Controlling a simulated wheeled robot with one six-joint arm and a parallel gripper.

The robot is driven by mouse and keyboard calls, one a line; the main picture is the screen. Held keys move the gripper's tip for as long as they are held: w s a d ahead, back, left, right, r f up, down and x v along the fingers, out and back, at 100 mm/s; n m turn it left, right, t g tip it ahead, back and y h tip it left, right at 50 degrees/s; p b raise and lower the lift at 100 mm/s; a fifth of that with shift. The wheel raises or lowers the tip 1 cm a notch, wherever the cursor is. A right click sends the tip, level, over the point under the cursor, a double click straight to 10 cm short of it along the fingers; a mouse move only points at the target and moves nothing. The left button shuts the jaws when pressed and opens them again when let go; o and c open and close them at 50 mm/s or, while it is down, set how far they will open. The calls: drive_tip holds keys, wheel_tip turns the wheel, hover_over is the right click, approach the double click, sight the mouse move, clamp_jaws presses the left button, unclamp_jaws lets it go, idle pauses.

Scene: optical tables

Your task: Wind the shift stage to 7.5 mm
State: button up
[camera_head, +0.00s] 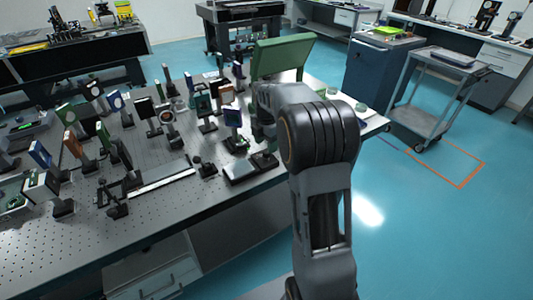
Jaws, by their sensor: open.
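My arm rises in front of the table's right part, and the gripper (263,134) at its end points down over the table's front right. Its fingers are small and hard to make out, with nothing seen between them. Just below it is a low dark block (263,160) beside a flat unit with a pale top (240,171). This may be the shift stage, but I cannot tell for sure. No scale or millimetre reading is legible. I cannot tell whether the gripper touches anything.
Many upright optic mounts crowd the perforated table (150,225) to the left. A long pale rail (162,184) lies near its front. A green panel (282,57) stands behind my arm. A grey cart (432,90) stands at right; the blue floor in front is clear.

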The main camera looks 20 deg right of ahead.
sight(266, 152)
drive_tip(key=shift+f, duration=2.35)
drive_tip(key=c, duration=0.9)
drive_tip(key=shift+m, duration=0.3)
